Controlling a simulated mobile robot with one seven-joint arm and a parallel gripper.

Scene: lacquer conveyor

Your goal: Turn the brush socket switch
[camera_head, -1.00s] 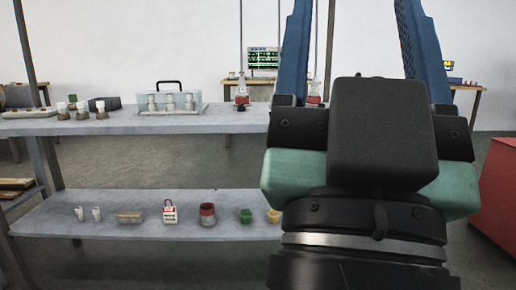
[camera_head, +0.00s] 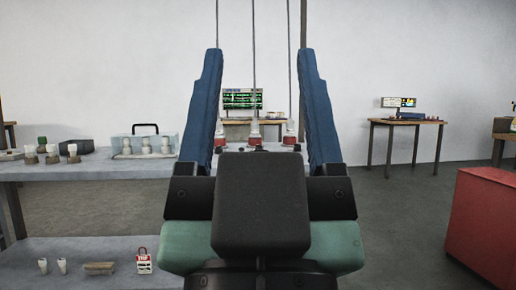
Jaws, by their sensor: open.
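My gripper (camera_head: 261,60) is open and empty, with its two blue fingers pointing up in the middle of the view. Behind it, between the fingers, red-based fittings (camera_head: 254,132) hang or stand at the ends of thin vertical lines, near the upper shelf's right end. I cannot tell whether any of them is the brush socket switch, and no part is clearly recognisable as that switch. The gripper appears apart from everything, and its body hides part of the shelf.
The grey upper shelf (camera_head: 95,168) holds a clear case (camera_head: 166,144) and several small knob-like parts. The lower shelf (camera_head: 100,247) holds a red-and-white tag (camera_head: 144,261). A red cabinet (camera_head: 492,225) stands at right. Open floor lies before the far table (camera_head: 407,122).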

